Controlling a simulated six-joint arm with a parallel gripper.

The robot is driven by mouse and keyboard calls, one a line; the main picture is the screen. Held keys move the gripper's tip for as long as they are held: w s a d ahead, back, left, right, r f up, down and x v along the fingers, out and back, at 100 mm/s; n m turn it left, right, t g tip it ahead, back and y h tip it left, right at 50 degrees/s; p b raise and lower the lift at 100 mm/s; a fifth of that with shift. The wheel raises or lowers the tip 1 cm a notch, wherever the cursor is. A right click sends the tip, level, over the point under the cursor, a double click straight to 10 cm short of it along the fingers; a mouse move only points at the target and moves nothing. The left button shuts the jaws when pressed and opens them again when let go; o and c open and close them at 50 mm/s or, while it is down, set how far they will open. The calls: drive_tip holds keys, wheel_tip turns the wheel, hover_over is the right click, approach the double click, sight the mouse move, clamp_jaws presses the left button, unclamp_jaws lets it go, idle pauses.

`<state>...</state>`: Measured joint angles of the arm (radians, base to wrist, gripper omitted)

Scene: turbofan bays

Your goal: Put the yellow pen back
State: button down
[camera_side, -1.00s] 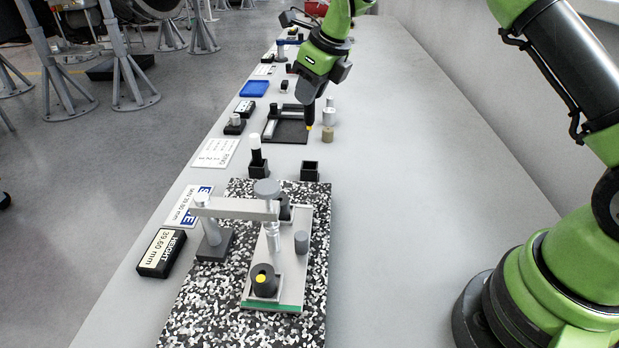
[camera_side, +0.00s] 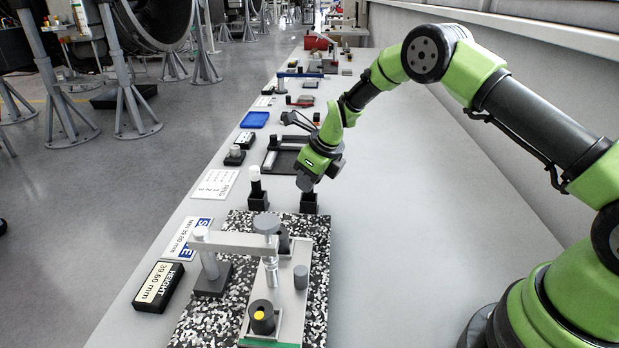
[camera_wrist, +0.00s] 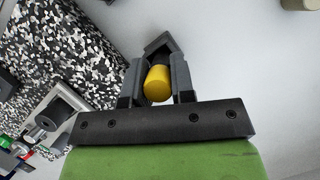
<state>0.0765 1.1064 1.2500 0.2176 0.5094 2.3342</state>
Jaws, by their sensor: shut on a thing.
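My gripper (camera_wrist: 157,82) is shut on the yellow pen, whose rounded yellow end (camera_wrist: 158,84) shows between the two dark fingers in the wrist view. In the side view my gripper (camera_side: 305,184) is low, right at a small black square holder (camera_side: 309,203), and the pen is hidden there. In the wrist view the holder (camera_wrist: 162,43) shows just beyond the fingers. I cannot tell whether the pen's lower end is inside it. A second black holder (camera_side: 258,201) to the left has a white-capped black pen (camera_side: 255,174) standing upright in it.
A speckled plate (camera_side: 230,305) in front carries a grey measuring stand (camera_side: 235,240) and a black cylinder with a yellow top (camera_side: 261,317). A height block (camera_side: 158,287) and label cards lie left. A dark tray (camera_side: 285,160) lies behind. The bench at right is clear.

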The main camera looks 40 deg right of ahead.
drive_tip(key=shift+f, duration=0.15)
drive_tip(key=c, duration=1)
unclamp_jaws()
drive_tip(key=shift+o, duration=0.2)
drive_tip(key=v, duration=1.2)
drive_tip(key=shift+r, duration=0.3)
drive_tip(key=s+a+r+n+t, duration=0.2)
drive_tip(key=s+a+r+n, duration=0.2)
drive_tip(key=s+r+n, duration=1)
drive_tip(key=s+a+n, duration=0.1)
drive_tip(key=s+n, duration=1.2)
drive_tip(key=n, duration=0.1)
drive_tip(key=shift+s+f+t+y, duration=0.2)
drive_tip(key=shift+f+t+y, duration=0.1)
drive_tip(key=shift+f+t, duration=0.1)
